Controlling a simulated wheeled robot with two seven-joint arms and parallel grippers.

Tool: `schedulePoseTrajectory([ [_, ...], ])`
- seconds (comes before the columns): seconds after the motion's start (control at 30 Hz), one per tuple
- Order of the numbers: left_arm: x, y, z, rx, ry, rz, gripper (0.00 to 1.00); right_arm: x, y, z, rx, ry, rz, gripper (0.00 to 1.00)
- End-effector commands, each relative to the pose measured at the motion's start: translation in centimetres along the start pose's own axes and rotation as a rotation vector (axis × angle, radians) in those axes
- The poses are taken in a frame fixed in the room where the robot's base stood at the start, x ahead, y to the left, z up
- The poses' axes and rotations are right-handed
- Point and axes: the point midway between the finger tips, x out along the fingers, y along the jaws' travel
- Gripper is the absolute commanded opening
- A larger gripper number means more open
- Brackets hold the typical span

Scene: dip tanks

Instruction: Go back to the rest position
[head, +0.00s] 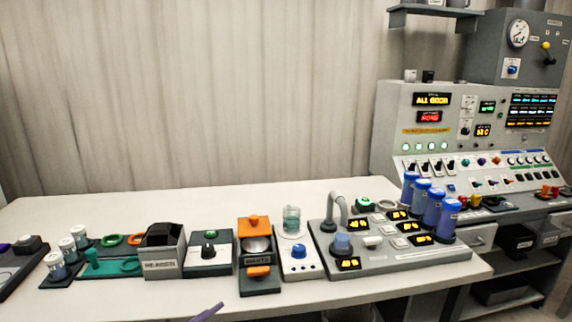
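Neither of my grippers shows clearly in the head view. A thin purple piece (207,312) pokes in at the bottom edge, in front of the table; I cannot tell what it is or whether anything holds it. The long white table (120,205) carries a row of devices along its front. No arm of mine is seen over them.
From left to right stand white-capped jars (66,250), a dark-topped box (162,250), a knob box (208,252), an orange-and-grey device (258,283), a glass jar (291,219) and a grey station with blue cylinders (432,207). A control console (460,130) stands right. The table's back is clear.

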Motion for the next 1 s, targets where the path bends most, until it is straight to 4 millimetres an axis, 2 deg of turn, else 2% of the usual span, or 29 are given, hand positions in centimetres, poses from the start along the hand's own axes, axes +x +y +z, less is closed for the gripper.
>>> schedulePoseTrajectory([
  [0.17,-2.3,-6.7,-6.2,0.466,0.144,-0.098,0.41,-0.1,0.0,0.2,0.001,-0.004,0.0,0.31],
  [0.3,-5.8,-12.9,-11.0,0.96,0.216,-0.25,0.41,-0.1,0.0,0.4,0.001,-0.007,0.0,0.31],
  [0.43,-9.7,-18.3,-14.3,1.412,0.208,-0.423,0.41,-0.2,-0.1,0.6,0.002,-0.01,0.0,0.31],
  [0.6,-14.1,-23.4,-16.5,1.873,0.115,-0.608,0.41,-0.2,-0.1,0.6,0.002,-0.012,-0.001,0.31],
  [0.7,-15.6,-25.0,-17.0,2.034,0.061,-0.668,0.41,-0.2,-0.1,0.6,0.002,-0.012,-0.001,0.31],
  [0.8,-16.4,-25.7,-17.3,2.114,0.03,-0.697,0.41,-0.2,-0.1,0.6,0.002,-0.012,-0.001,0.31],
  [1.0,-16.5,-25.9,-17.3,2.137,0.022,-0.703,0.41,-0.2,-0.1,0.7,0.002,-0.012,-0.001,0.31],
])
